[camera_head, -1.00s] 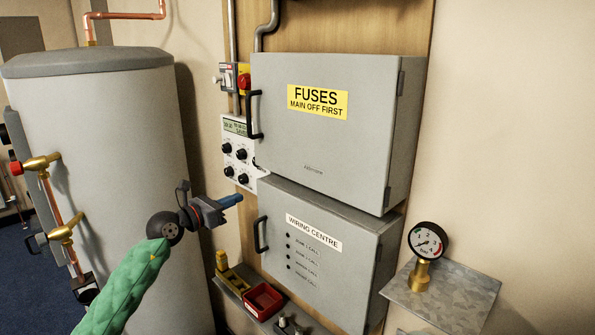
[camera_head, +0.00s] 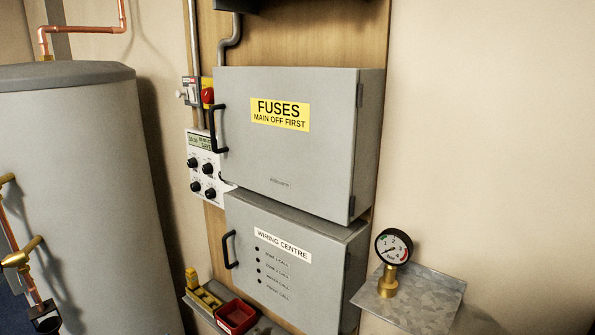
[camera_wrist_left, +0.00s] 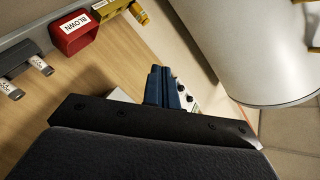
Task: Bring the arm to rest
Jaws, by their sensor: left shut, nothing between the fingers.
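My left gripper (camera_wrist_left: 162,88) shows in the left wrist view. Its two blue fingers are together with nothing between them. Beyond the fingers is part of the white control panel with black knobs (camera_wrist_left: 186,96). My left arm and gripper are not in the head view, and my right gripper is in neither view.
The fuse box (camera_head: 285,155) and wiring centre (camera_head: 290,235) are both shut on the wooden board. A red bin (camera_head: 237,316) and a yellow part (camera_head: 203,296) sit on a shelf below. A pressure gauge (camera_head: 393,247) stands on a metal shelf. A grey cylinder (camera_head: 75,200) stands left.

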